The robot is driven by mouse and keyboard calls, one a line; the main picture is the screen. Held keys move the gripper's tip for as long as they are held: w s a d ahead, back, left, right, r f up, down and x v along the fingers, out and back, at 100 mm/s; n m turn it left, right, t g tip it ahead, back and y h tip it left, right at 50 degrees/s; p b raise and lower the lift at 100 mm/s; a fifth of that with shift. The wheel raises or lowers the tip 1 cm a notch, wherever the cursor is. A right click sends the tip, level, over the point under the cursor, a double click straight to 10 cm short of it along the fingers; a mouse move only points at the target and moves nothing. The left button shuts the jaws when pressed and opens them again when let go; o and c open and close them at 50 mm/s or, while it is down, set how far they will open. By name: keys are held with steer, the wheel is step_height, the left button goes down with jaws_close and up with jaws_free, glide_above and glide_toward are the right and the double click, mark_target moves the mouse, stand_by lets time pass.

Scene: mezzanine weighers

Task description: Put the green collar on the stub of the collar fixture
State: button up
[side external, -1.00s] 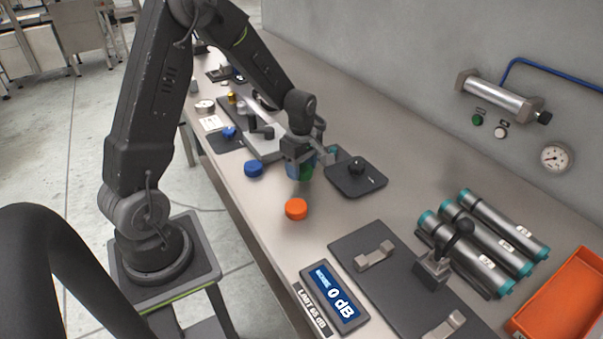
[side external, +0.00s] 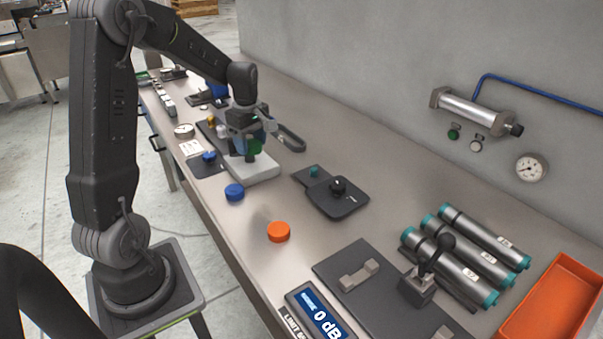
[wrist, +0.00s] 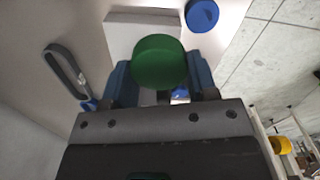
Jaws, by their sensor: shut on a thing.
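My gripper (side external: 246,134) is shut on the green collar (side external: 253,148), seen in the side view above a light grey block (side external: 262,174). In the wrist view the green collar (wrist: 158,62) shows as a round green face between the two blue fingers of my gripper (wrist: 160,82). The light grey block (wrist: 128,30) lies behind it there. I cannot tell whether the collar touches anything below. No stub can be made out clearly; the gripper and collar hide part of the block, and I cannot tell for certain which piece is the collar fixture.
A blue cap (side external: 234,192) and an orange cap (side external: 278,232) stand in front. A dark plate with a black knob (side external: 338,185) lies right. A dark loop-shaped piece (side external: 292,139) lies behind the gripper. Steel cylinders (side external: 467,236) and an orange bin (side external: 552,300) are farther right.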

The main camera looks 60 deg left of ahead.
steer(key=w+a, duration=0.2)
steer(key=w, duration=0.5)
steer(key=w+d+f, duration=0.4)
steer(key=w+d, duration=0.1)
steer(key=w+d+f, duration=0.2)
steer(key=w+d, duration=0.1)
steer(key=shift+w+f, duration=0.15)
steer(key=shift+f, duration=2.1)
steer(key=shift+f, duration=0.2)
steer(key=o, duration=0.9)
